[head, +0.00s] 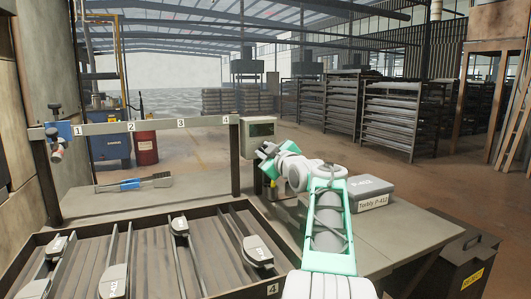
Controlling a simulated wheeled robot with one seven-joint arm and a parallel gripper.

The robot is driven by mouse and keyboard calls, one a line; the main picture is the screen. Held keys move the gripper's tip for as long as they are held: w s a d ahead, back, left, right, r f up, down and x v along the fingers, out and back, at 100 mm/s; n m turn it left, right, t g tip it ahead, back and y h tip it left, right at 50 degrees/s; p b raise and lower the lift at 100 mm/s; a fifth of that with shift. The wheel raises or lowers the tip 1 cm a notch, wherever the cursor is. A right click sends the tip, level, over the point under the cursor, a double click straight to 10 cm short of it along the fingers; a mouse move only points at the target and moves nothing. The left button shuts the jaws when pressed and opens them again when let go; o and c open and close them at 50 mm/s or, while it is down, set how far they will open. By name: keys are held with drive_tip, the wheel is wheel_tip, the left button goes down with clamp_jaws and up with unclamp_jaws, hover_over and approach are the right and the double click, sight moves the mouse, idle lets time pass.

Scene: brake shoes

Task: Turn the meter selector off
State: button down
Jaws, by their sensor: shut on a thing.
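My gripper (264,162) is at the lower front of the meter, at the end of my white and teal arm. It is shut on what appears to be the meter selector. The selector is hidden behind the fingers, so its setting cannot be read.
A dark tray (150,226) with several brake shoes fills the front left. A numbered rail (155,126) spans the bench behind it. A blue-handled tool (133,183) lies below the rail. A grey labelled box (368,192) stands right of my arm.

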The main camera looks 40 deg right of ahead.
drive_tip(key=c, duration=1.5)
unclamp_jaws()
drive_tip(key=shift+c, duration=0.2)
drive_tip(key=v, duration=0.7)
drive_tip(key=shift+s+p, duration=0.3)
drive_tip(key=shift+s, duration=0.1)
drive_tip(key=shift+a+r, duration=0.1)
drive_tip(key=shift+a, duration=0.1)
